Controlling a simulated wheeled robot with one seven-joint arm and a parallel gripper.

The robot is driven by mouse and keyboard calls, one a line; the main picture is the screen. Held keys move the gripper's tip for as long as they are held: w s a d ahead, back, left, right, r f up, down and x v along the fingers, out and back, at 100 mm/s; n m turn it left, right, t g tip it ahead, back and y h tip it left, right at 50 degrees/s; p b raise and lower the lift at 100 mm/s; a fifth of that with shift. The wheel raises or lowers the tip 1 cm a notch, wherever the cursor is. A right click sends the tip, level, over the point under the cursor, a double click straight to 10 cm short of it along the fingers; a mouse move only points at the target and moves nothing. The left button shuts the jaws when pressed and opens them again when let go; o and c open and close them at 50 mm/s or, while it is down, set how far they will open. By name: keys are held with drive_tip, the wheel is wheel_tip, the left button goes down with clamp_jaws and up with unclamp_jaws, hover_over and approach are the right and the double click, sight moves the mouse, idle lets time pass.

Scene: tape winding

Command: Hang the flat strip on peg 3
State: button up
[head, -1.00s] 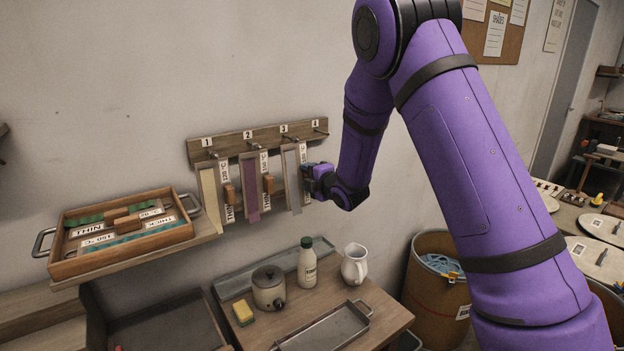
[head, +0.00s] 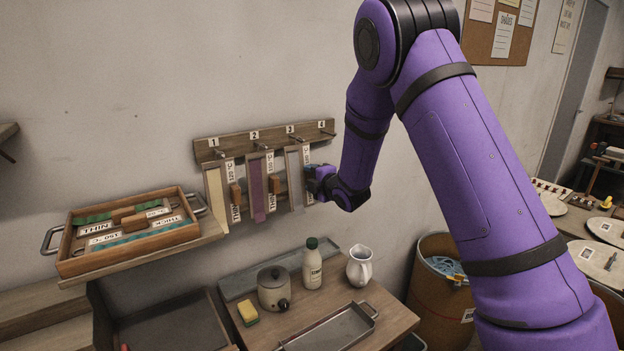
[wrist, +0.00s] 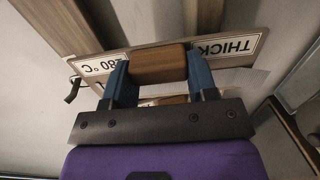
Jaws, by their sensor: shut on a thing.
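The flat strip (head: 296,182), grey in a wooden frame, hangs upright just below peg 3 (head: 293,138) on the rack. Its label reads THICK and 180 °C in the wrist view, upside down. My gripper (head: 313,175) is at its right side. In the wrist view my gripper (wrist: 158,72) has its two blue fingers shut on the strip's wooden handle (wrist: 158,62). I cannot tell whether the strip's top is over the peg or just in front of it.
A yellowish strip (head: 216,195) hangs at peg 1 and a purple one (head: 257,190) at peg 2. Peg 4 (head: 326,131) looks bare. A wooden tray (head: 75,268) stands left. Below are a pot (head: 272,293), a bottle (head: 311,270) and a jug (head: 360,268).

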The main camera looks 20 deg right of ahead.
drive_tip(key=o, duration=1.1)
drive_tip(key=shift+c, duration=0.2)
drive_tip(key=s+d+r+m+g+h, duration=0.1)
drive_tip(key=s+d+r+m+h, duration=0.15)
drive_tip(key=s+r+m, duration=0.4)
drive_tip(key=s+d+r+m+g+h, duration=0.1)
drive_tip(key=s+d+r+m+g, duration=0.15)
drive_tip(key=s, duration=0.65)
drive_tip(key=s+d+r+m+g+h, duration=0.1)
drive_tip(key=s+d+r+m, duration=0.3)
drive_tip(key=s, duration=0.4)
drive_tip(key=s+r+m+g, duration=0.1)
drive_tip(key=s+m+g, duration=0.1)
drive_tip(key=s, duration=0.7)
drive_tip(key=s+a+r+m+g, duration=0.1)
drive_tip(key=s+r+m+g, duration=0.1)
drive_tip(key=s, duration=0.6)
drive_tip(key=s+r+m+g, duration=0.1)
drive_tip(key=s+m, duration=0.3)
drive_tip(key=s, duration=0.5)
drive_tip(key=shift+s+a+r+m+g, duration=0.3)
drive_tip(key=shift+s+r+g, duration=0.05)
drive_tip(key=shift+g, duration=0.1)
